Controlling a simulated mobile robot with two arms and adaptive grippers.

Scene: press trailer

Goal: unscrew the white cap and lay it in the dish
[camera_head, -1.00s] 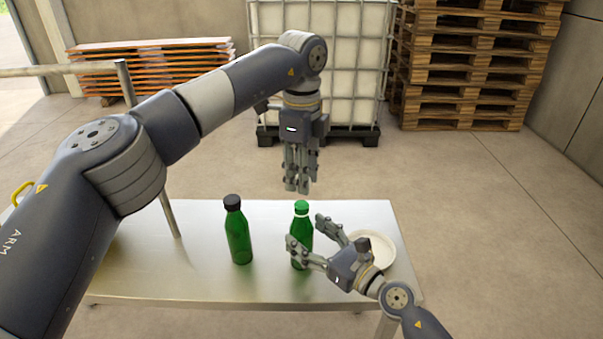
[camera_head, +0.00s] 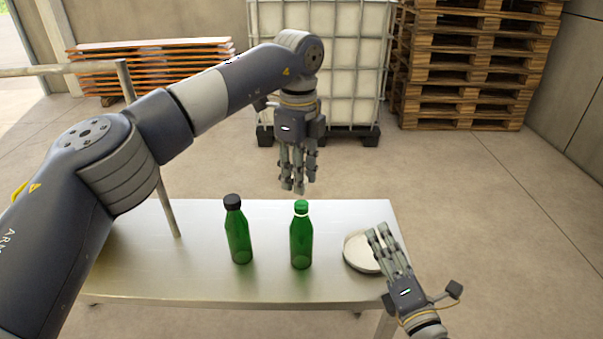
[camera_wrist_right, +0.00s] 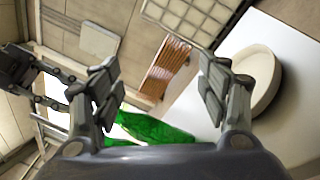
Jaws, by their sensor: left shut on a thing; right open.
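A green bottle (camera_head: 301,240) stands upright on the table. Its green neck shows bare above a white ring, with no white cap on it. My left gripper (camera_head: 298,188) points down just above this bottle, apart from it. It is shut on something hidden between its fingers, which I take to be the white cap. The white dish (camera_head: 350,258) lies at the table's right end and also shows in the right wrist view (camera_wrist_right: 268,85). My right gripper (camera_head: 378,236) is open and empty over the dish's right side; its spread fingers (camera_wrist_right: 158,78) show in the wrist view.
A second green bottle with a black cap (camera_head: 238,232) stands upright to the left. The metal table (camera_head: 190,275) is clear between the bottles and the dish. Pallets (camera_head: 475,70) and a white caged tank (camera_head: 350,70) stand on the floor behind.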

